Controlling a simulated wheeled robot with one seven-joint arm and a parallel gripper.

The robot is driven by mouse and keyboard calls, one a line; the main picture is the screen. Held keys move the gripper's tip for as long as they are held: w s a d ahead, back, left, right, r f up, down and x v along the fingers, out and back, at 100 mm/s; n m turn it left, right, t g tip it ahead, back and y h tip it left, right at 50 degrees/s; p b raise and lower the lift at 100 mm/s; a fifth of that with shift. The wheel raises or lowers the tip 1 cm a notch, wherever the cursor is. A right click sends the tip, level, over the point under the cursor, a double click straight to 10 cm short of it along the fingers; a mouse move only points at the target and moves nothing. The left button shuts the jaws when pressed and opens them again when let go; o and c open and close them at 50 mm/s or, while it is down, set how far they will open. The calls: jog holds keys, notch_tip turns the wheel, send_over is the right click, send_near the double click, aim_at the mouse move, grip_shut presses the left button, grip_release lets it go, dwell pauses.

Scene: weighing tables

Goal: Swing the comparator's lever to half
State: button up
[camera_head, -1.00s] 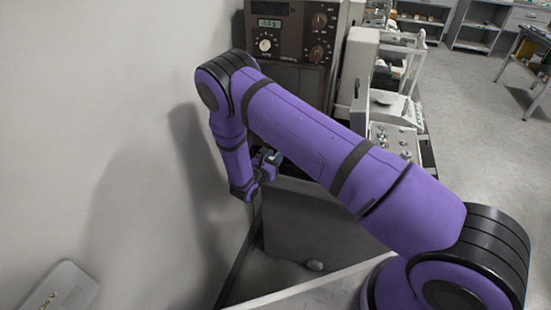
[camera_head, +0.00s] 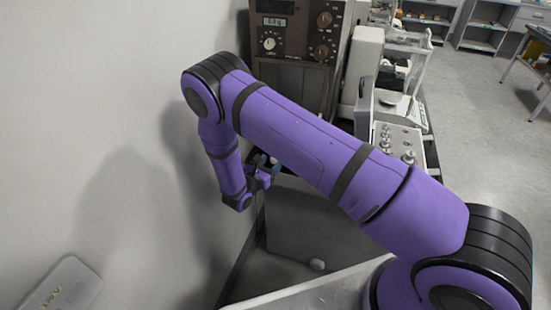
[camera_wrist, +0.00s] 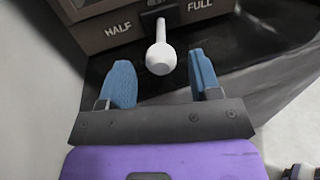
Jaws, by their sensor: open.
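The comparator's lever is a white knob (camera_wrist: 161,58) on a stem, in the wrist view. It comes out of a dark slot in the brown-grey comparator (camera_wrist: 95,32), between the labels HALF at left and FULL at right. My gripper (camera_wrist: 163,75) is open, with one blue finger on each side of the knob and gaps on both sides. In the head view my gripper (camera_head: 266,168) is small beside the wall, below the brown comparator (camera_head: 300,45). The lever is hidden there.
A pale balance (camera_head: 400,100) and a panel with knobs (camera_head: 397,142) stand to the right of the comparator. A grey panel (camera_head: 315,225) stands below my arm. The wall is close on the left. Open floor (camera_head: 480,150) lies far right.

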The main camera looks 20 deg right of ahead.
jog(key=shift+v, duration=2.8)
